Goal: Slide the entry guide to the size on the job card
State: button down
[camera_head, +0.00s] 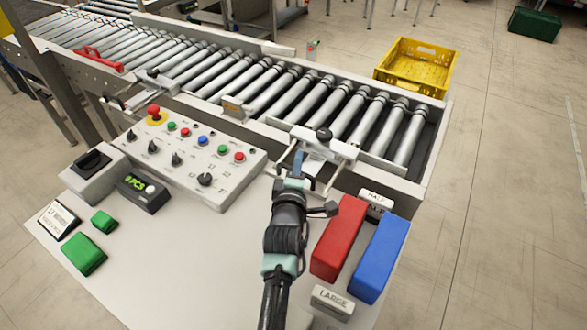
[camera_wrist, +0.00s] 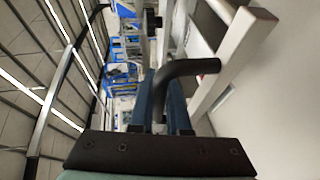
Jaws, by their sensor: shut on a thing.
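The entry guide (camera_head: 332,147), a pale metal slide with a black knob (camera_head: 323,134) on top, sits at the conveyor's near side rail, toward its right end. My gripper (camera_head: 297,172) reaches up to the guide's near side. In the wrist view my gripper (camera_wrist: 163,105), with blue fingers, is shut on a bent black handle (camera_wrist: 190,68). The guide's pale frame (camera_wrist: 240,48) runs beside it. In the head view the handle is mostly hidden by my gripper. A job card (camera_head: 57,220) stands at the bench's left; its writing is too small to read.
A control panel (camera_head: 190,160) with buttons and dials lies left of my arm. Red (camera_head: 339,237) and blue (camera_head: 378,258) blocks stand close on the right, with labels HALF (camera_head: 376,199) and LARGE (camera_head: 332,302). Green blocks (camera_head: 84,255) lie left. A yellow crate (camera_head: 415,67) stands beyond the rollers.

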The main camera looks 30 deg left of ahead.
jog(key=w+b, duration=0.1)
jog(key=w, duration=0.1)
jog(key=w+b, duration=0.1)
jog(key=w, duration=0.1)
jog(key=shift+w+a+f, duration=0.1)
jog(key=shift+a, duration=0.1)
jog(key=shift+w, duration=0.25)
jog(key=c, duration=0.9)
grip_release()
jog(key=shift+d, duration=0.1)
jog(key=v, duration=1.3)
